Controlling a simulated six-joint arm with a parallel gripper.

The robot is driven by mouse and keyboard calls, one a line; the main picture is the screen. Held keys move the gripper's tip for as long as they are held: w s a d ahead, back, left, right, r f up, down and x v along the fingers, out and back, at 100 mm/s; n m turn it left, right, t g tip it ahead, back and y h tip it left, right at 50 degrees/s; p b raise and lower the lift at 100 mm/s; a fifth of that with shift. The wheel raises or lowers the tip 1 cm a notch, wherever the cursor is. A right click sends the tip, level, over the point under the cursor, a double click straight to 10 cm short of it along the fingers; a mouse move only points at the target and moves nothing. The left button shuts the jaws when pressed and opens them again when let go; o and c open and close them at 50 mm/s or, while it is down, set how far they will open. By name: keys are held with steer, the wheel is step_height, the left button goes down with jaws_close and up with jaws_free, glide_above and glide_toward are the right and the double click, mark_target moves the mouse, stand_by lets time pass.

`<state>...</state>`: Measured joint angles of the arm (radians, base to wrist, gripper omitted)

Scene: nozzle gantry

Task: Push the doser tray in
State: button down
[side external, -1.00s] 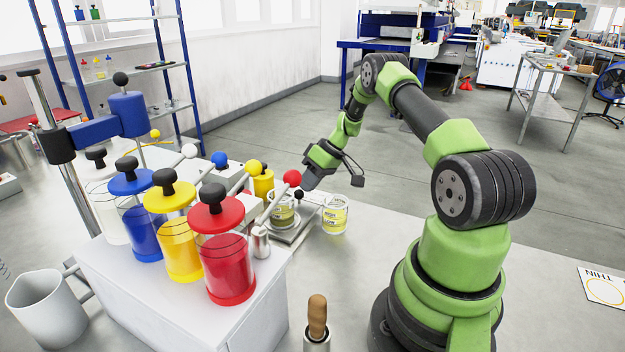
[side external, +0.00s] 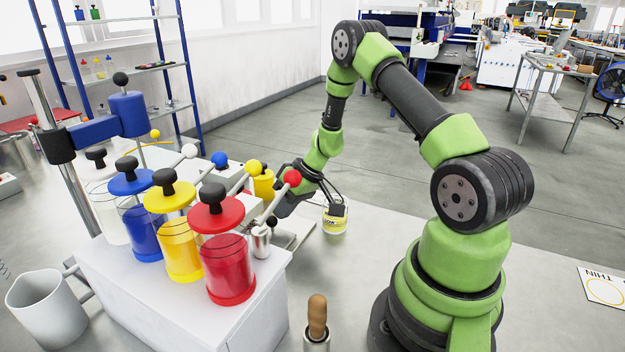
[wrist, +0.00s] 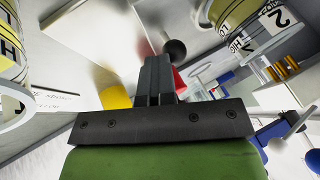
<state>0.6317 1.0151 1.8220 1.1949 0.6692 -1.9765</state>
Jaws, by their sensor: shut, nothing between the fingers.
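The black ball knob (side external: 271,222), which seems to belong to the doser tray, sits just behind the red-tipped lever, close to the dosing block (side external: 190,295). It also shows in the wrist view (wrist: 175,50), just beyond my fingertips. The tray itself is mostly hidden behind my gripper and the levers. My gripper (side external: 281,209) is shut and empty, low on the far side of the block, right beside the knob. Its closed fingers show in the wrist view (wrist: 158,68). I cannot tell whether they touch the knob.
A yellow-labelled can (side external: 335,218) stands right of my gripper. A metal plate (side external: 298,236) lies below it. Red (side external: 229,265), yellow (side external: 181,258) and blue (side external: 143,235) canisters stand on the block. A small metal cup (side external: 260,242) is close by.

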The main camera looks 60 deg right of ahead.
steer(key=shift+a, duration=0.35)
steer(key=d, duration=0.4)
steer(key=shift+s+d+r, duration=0.15)
steer(key=shift+s+r, duration=0.2)
steer(key=v, duration=0.9)
steer(key=a+r, duration=0.6)
steer(key=r, duration=0.2)
steer(key=s+a+r+h, duration=0.2)
steer(key=s+a+r, duration=0.1)
steer(key=a+r, duration=0.5)
steer(key=s+a+r+m+t, duration=0.2)
steer(key=s+a, duration=0.6)
steer(key=s, duration=0.2)
steer(key=shift+s+a+r+m, duration=0.15)
steer(key=shift+s+r+m, duration=0.25)
